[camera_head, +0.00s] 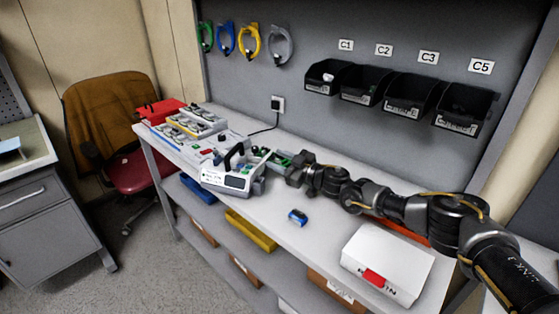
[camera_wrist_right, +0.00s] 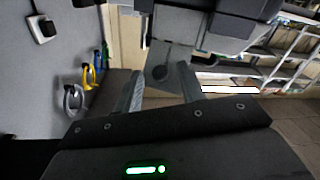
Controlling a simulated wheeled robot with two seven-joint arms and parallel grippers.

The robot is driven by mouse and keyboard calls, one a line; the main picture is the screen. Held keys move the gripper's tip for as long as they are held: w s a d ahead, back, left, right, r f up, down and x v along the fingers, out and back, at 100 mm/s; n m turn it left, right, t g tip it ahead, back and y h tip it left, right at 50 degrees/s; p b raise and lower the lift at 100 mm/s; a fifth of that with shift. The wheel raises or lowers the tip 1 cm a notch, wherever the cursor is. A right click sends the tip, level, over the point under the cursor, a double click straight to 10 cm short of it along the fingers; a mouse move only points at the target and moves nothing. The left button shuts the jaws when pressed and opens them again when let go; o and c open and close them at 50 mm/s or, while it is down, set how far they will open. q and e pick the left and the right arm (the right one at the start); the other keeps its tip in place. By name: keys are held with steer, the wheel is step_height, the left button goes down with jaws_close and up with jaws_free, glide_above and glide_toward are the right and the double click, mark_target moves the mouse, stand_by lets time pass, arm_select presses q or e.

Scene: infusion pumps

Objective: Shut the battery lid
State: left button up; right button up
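The white infusion pump (camera_head: 236,178) with a black handle stands on the white bench in the head view. My right gripper (camera_head: 290,168) is at the pump's right side. In the right wrist view its two fingers (camera_wrist_right: 160,92) are apart, with a gap between them. A grey flap (camera_wrist_right: 160,73), which looks like the battery lid, hangs from the dark pump body beyond and between the fingertips. I cannot tell whether the fingers touch it. The lid is too small or hidden to make out in the head view. My left gripper is not in view.
A white case (camera_head: 388,262) with a red latch sits at the right. Trays of parts (camera_head: 190,122) stand behind the pump. Black bins (camera_head: 410,95) hang on the wall.

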mark_target(271, 152)
jaws_close()
steer(key=r+g+h+p, duration=0.1)
steer(key=p, duration=0.1)
steer(key=a+r+n+h+p, duration=0.1)
steer(key=p, duration=0.1)
steer(key=r+g+h+p, duration=0.1)
steer(key=h+p, duration=0.1)
steer(key=p, duration=0.1)
steer(key=shift+w+a+g, duration=0.3)
steer(key=shift+w+a, duration=0.1)
steer(key=shift+w+a+r+n+g+h+p, duration=0.15)
steer(key=shift+a+n+g+h+p, duration=0.2)
steer(key=shift+h, duration=0.55)
